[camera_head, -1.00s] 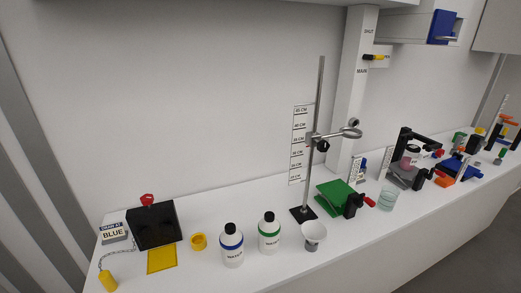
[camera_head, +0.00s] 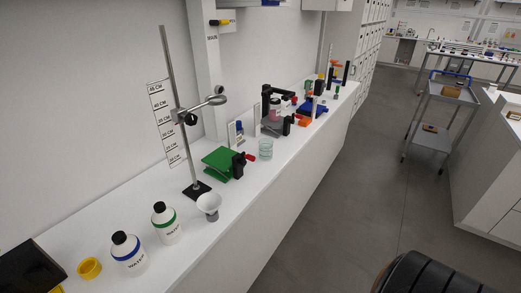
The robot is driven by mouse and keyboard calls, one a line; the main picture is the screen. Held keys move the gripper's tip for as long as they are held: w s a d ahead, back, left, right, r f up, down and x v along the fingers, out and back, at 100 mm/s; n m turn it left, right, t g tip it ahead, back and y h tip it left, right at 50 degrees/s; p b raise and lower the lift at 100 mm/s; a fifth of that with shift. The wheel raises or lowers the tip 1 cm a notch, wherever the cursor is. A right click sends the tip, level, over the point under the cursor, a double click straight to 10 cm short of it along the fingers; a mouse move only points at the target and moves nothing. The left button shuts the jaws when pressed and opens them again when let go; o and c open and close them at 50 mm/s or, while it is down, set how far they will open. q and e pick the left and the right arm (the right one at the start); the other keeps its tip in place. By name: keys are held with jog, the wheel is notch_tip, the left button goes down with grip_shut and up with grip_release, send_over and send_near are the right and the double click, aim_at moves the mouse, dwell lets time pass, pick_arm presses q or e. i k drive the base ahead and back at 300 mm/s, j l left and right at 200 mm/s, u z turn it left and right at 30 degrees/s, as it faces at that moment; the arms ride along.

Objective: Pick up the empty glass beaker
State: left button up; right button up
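The glass beaker (camera_head: 266,149) stands upright on the white bench, near its front edge. It is clear with a faint greenish tint and looks empty, though it is too small to be sure. It stands to the right of a green lab-jack platform with a black body and red knob (camera_head: 228,164). Neither of my grippers shows its fingers in this view, and nothing touches the beaker. A dark rounded shape at the bottom right corner looks like part of my own body.
A ring stand (camera_head: 190,118) and a white funnel (camera_head: 209,205) stand left of the beaker. A black device with a pink-filled vessel (camera_head: 275,108) stands behind it. Two white bottles, blue-banded (camera_head: 128,254) and green-banded (camera_head: 166,224), are nearer. Floor (camera_head: 350,190) right of the bench is clear; a cart (camera_head: 443,115) stands beyond.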

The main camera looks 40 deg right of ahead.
aim_at(266, 150)
jog(key=i+l+u, duration=0.2)
jog(key=l, duration=0.9)
jog(key=l+u, duration=0.2)
jog(key=l, duration=0.85)
